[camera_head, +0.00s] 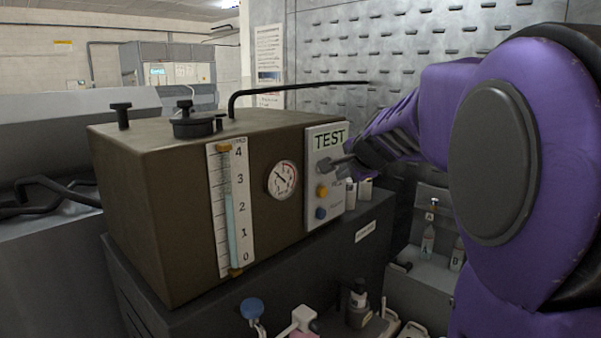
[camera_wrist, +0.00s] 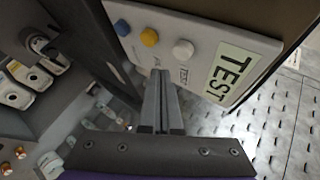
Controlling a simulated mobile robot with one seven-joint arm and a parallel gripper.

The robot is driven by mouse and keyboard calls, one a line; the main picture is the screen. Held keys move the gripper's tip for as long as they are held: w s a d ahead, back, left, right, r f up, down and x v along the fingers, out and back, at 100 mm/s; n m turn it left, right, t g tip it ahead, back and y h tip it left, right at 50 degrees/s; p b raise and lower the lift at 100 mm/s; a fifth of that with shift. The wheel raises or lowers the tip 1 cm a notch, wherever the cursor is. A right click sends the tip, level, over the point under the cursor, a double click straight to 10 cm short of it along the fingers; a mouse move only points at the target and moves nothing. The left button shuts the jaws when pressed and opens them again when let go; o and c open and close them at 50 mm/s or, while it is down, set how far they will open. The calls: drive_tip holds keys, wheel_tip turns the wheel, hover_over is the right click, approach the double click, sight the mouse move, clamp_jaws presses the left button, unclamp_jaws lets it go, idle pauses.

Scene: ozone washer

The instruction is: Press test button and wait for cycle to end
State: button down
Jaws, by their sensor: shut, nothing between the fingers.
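The brown washer box (camera_head: 150,200) has a white control panel (camera_head: 338,205) on its right side, labelled TEST. In the wrist view the panel (camera_wrist: 205,28) shows a white button (camera_wrist: 183,50) nearest the TEST label (camera_wrist: 232,72), then a yellow button (camera_wrist: 149,37) and a blue button (camera_wrist: 122,27).
The box face has a tube gauge (camera_head: 231,208) with pale blue liquid and a round dial (camera_head: 282,180). A black pipe (camera_head: 300,88) runs above the box. Small bottles (camera_head: 428,242) stand on a shelf at right. A blue knob (camera_head: 252,308) is in front.

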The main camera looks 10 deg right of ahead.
drive_tip(key=shift+s+d+b, duration=0.25)
drive_tip(key=shift+s+d, duration=0.2)
drive_tip(key=shift+s, duration=0.25)
drive_tip(key=shift+s+d+b, duration=0.25)
drive_tip(key=shift+s+d, duration=0.2)
drive_tip(key=shift+s, duration=0.25)
